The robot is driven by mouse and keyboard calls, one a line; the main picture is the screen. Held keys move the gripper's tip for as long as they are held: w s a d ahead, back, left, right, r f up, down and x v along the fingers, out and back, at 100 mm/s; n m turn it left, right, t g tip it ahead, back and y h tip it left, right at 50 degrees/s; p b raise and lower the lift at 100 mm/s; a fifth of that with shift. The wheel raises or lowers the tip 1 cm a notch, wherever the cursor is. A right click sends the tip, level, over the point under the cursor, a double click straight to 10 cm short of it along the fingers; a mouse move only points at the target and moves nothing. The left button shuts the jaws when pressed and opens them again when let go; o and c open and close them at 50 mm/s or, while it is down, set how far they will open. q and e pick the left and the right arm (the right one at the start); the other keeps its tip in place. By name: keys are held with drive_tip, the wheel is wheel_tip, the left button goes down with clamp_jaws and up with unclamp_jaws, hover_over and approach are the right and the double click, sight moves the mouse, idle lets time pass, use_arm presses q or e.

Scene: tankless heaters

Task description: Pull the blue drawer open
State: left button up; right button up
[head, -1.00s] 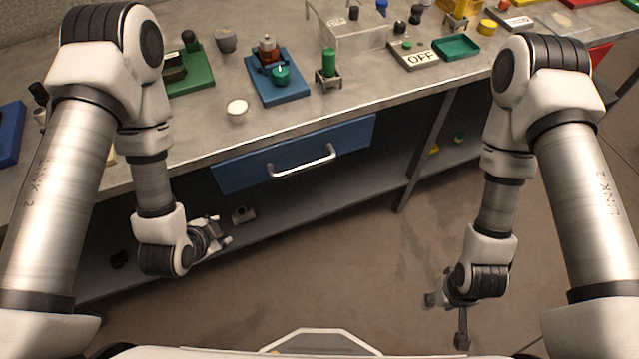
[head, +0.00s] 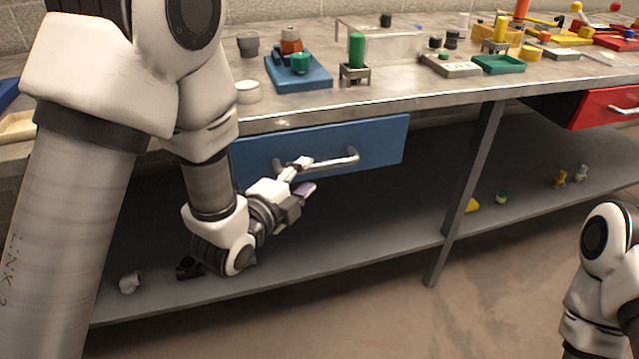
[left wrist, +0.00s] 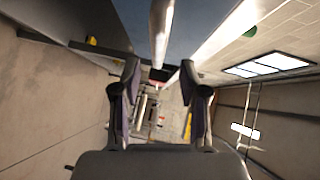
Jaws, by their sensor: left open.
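The blue drawer (head: 378,142) sits under the bench top, its front close beneath the edge and seemingly shut. Its silver bar handle (head: 335,162) runs across the front. My left gripper (head: 302,177) is open at the left part of the handle, one finger above the bar and one lower. In the left wrist view, the handle (left wrist: 161,30) extends toward the gap between the open fingers (left wrist: 160,78), with the bluish drawer front (left wrist: 205,25) behind it. Contact cannot be told. My right gripper is out of view; only part of that arm shows at lower right.
The bench top (head: 300,108) holds a blue stand (head: 315,78), a green cylinder (head: 357,50) and a green tray (head: 499,64). A red drawer (head: 605,105) juts out at right. A bench leg (head: 465,190) and lower shelf (head: 370,235) lie below. The floor in front is clear.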

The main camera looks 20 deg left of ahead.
sight(314, 169)
use_arm(q)
drive_tip(key=x, duration=0.6)
drive_tip(key=shift+w+a+f, duration=0.1)
clamp_jaws()
